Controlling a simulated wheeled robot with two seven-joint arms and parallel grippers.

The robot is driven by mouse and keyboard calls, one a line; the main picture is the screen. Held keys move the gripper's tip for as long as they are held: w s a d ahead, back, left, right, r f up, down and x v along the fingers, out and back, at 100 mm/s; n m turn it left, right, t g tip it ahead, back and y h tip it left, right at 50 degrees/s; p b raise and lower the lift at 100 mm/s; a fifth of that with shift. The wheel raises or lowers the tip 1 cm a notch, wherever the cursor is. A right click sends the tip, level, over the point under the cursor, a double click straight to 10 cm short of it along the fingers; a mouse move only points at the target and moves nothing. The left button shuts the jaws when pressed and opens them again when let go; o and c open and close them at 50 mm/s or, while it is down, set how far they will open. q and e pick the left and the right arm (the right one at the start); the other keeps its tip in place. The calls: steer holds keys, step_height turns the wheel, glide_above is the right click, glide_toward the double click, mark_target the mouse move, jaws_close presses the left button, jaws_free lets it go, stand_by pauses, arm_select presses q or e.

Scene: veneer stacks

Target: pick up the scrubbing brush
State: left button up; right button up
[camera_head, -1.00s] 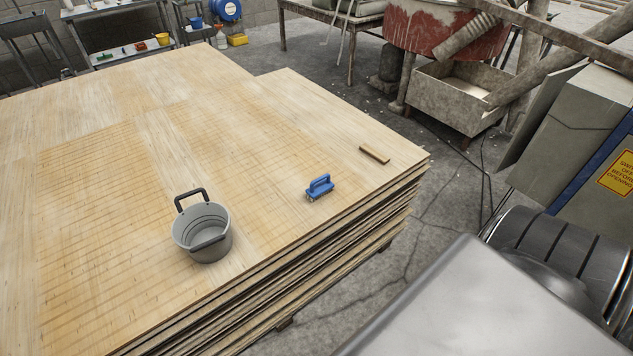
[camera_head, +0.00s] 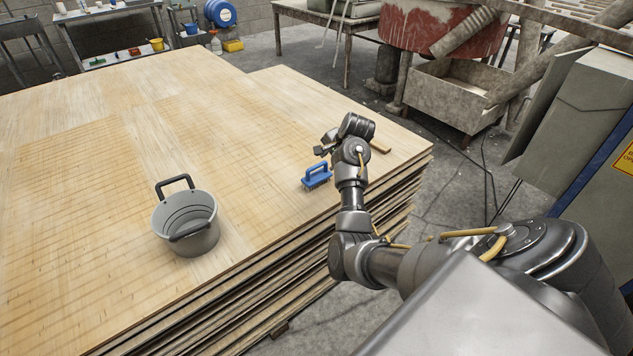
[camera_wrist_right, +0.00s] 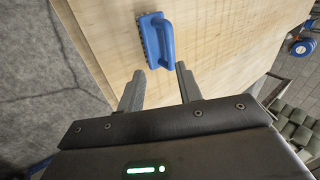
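The blue scrubbing brush (camera_head: 316,177) lies on the veneer stack (camera_head: 240,120) near its right front edge, handle up. It also shows in the right wrist view (camera_wrist_right: 157,42), beyond the fingertips. My right gripper (camera_head: 322,146) is just above and behind the brush in the head view. In the right wrist view the two fingers of my right gripper (camera_wrist_right: 158,84) are spread apart with nothing between them. The brush is apart from or only just near the fingertips; contact cannot be told. My left gripper is in neither view.
A grey bucket (camera_head: 187,222) with a dark handle stands on the stack left of the brush. A small wooden block (camera_head: 380,146) lies partly behind my right arm. The stack's edge drops to the floor at the right. The rest of the top is clear.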

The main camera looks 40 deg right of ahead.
mark_target(317, 166)
steer(key=shift+m, duration=0.4)
steer(key=w+f, duration=0.1)
steer(key=w, duration=0.1)
steer(key=w+f, duration=0.1)
steer(key=shift+w+d+f+b, duration=0.15)
steer(key=shift+w+f+b, duration=0.15)
steer(key=shift+w, duration=0.05)
steer(key=shift+w+f, duration=0.2)
steer(key=shift+f, duration=0.1)
steer(key=shift+w+f, duration=0.2)
steer(key=shift+f, duration=0.1)
steer(key=x, duration=0.4)
steer(key=shift+w+f, duration=0.15)
steer(key=shift+f, duration=0.05)
steer(key=shift+w+f, duration=0.1)
steer(key=c, duration=0.6)
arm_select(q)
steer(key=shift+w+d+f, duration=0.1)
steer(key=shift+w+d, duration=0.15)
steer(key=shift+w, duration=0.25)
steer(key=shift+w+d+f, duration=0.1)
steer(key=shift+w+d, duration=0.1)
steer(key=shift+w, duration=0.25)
arm_select(e)
jaws_close()
